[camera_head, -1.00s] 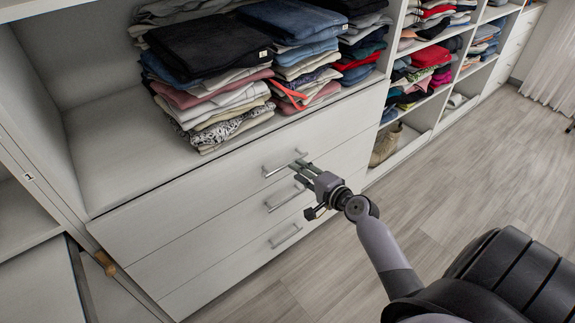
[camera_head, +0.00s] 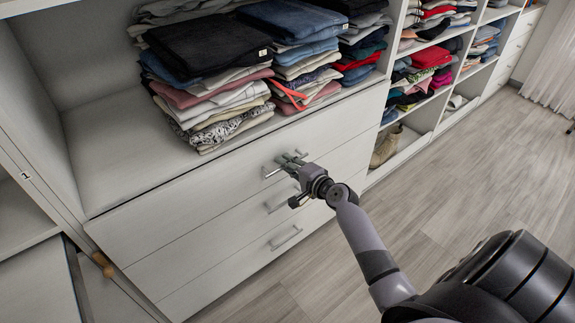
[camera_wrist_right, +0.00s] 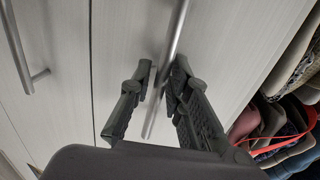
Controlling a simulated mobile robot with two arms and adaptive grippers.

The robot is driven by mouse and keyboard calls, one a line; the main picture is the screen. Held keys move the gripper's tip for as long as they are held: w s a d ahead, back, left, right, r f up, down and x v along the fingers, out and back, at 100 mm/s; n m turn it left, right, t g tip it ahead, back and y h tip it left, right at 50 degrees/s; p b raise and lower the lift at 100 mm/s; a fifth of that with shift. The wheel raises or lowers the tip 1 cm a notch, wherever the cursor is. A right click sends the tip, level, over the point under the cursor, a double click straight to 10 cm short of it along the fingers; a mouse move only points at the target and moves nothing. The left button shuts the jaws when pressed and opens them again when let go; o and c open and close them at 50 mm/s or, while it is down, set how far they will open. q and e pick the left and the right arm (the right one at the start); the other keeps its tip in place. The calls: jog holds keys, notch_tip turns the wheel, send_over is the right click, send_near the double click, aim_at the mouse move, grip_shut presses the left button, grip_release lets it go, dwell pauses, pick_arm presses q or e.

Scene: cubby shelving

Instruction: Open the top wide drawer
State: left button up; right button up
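The top wide drawer (camera_head: 190,195) is a pale wood front below the shelf of folded clothes. It looks closed, flush with the drawers below. Its metal bar handle (camera_head: 270,171) also shows in the right wrist view (camera_wrist_right: 174,38). My right gripper (camera_head: 287,161) is at this handle. In the right wrist view, the fingers (camera_wrist_right: 160,72) stand close on both sides of the bar, with the bar passing between them. Whether both fingers press on it is not clear. My left gripper is not in view.
Two more drawers (camera_head: 215,255) with bar handles lie below. Stacks of folded clothes (camera_head: 205,95) sit above the top drawer. Open cubbies with clothes (camera_head: 420,75) stand to the right. Wooden floor (camera_head: 480,170) in front of the drawers is clear.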

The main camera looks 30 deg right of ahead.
grip_shut()
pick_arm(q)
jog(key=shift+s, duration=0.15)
pick_arm(e)
jog(key=shift+s+f, duration=0.1)
dwell(0.4)
